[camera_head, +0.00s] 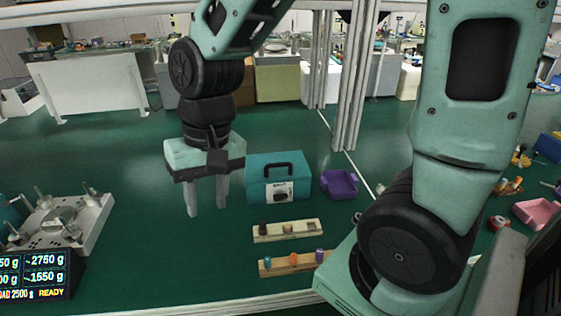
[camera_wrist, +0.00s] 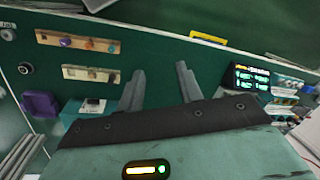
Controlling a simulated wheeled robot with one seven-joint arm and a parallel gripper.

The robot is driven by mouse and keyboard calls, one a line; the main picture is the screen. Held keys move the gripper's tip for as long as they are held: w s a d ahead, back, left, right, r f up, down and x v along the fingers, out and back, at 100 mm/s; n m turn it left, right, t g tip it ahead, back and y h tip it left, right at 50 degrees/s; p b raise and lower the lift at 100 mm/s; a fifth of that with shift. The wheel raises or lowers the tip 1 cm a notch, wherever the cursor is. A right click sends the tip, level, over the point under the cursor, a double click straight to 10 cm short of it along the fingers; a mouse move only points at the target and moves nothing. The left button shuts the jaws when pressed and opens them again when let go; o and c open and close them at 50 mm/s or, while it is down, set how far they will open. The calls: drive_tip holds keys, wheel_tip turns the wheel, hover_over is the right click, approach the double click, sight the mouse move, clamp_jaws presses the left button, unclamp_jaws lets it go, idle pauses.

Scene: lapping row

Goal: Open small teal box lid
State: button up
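The small teal box (camera_head: 262,187) stands on the green bench in the head view, right of my gripper. Its lid (camera_head: 262,164) is closed, with a black handle on it and a white label on the front. My gripper (camera_head: 207,210) points down with its two fingers apart and nothing between them. It is beside the box, to its left, and apart from it. In the wrist view my gripper's fingers (camera_wrist: 161,72) are spread over bare green bench. The box (camera_wrist: 72,112) shows there only partly, to the left, with the gripper body hiding some of it.
A purple bin (camera_head: 340,186) stands close right of the box. Two wooden racks (camera_head: 258,237) with small pieces lie in front of it. A plate with metal fixtures (camera_head: 88,228) and a display (camera_head: 40,276) are at the left.

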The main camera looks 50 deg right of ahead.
drive_tip(key=w+d+m, duration=0.6)
drive_tip(key=d, duration=0.2)
drive_tip(key=m+t+b, duration=0.1)
drive_tip(key=m+t, duration=0.3)
drive_tip(key=m, duration=1.3)
hover_over(281, 164)
drive_tip(key=s+d, duration=0.3)
drive_tip(key=s, duration=0.4)
drive_tip(key=f, duration=0.2)
drive_tip(key=x, duration=1.1)
drive_tip(key=w+p+x, duration=0.1)
drive_tip(key=x, duration=0.5)
drive_tip(key=shift+r, duration=0.1)
clamp_jaws()
